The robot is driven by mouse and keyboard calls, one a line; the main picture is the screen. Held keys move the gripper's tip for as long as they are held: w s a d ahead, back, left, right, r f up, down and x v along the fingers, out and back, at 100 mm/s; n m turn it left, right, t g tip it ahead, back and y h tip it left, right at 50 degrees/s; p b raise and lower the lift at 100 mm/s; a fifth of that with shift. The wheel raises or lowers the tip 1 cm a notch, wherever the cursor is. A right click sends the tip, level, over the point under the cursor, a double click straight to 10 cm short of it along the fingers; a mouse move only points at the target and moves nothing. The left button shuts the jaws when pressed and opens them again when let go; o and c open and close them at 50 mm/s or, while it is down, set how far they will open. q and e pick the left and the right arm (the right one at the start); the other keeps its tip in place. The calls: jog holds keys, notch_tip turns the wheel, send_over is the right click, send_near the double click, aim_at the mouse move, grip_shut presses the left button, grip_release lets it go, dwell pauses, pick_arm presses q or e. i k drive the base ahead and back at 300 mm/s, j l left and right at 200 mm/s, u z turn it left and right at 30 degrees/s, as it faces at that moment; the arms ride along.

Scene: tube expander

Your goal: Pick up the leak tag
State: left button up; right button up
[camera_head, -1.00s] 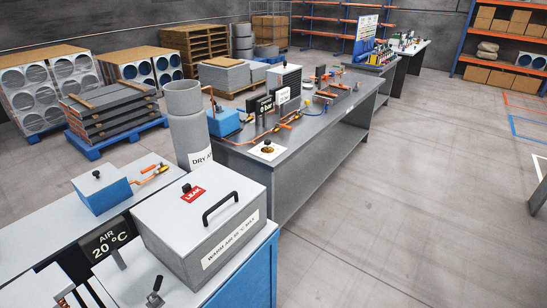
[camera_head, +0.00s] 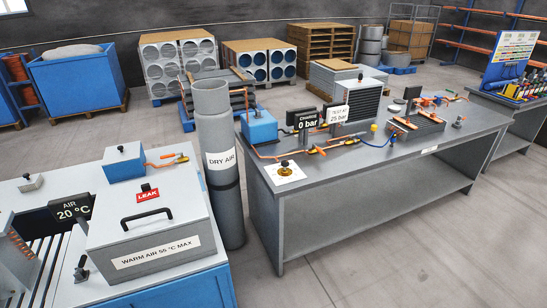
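The leak tag (camera_head: 148,195) is a small red plate with the white word LEAK and a dark knob at its top edge. It lies on the lid of the grey box (camera_head: 150,238) labelled WARM AIR, just behind the box's black handle. Neither of my grippers shows in the head view, so I cannot see whether they are open or shut.
A blue box (camera_head: 124,162) sits behind the grey box. An AIR 20 °C sign (camera_head: 73,210) stands to its left. A tall grey DRY AIR cylinder (camera_head: 214,130) rises to its right. Beyond a gap is a grey workbench (camera_head: 350,170) with gauges and pipes. Open floor lies at the front right.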

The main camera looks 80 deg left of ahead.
aim_at(148, 193)
jog(key=u, duration=0.45)
jog(key=i+u, duration=0.1)
jog(key=u, duration=0.3)
jog(key=l+u, duration=0.1)
jog(key=u, duration=0.8)
jog(key=i+l+u, duration=0.1)
jog(key=u, duration=0.3)
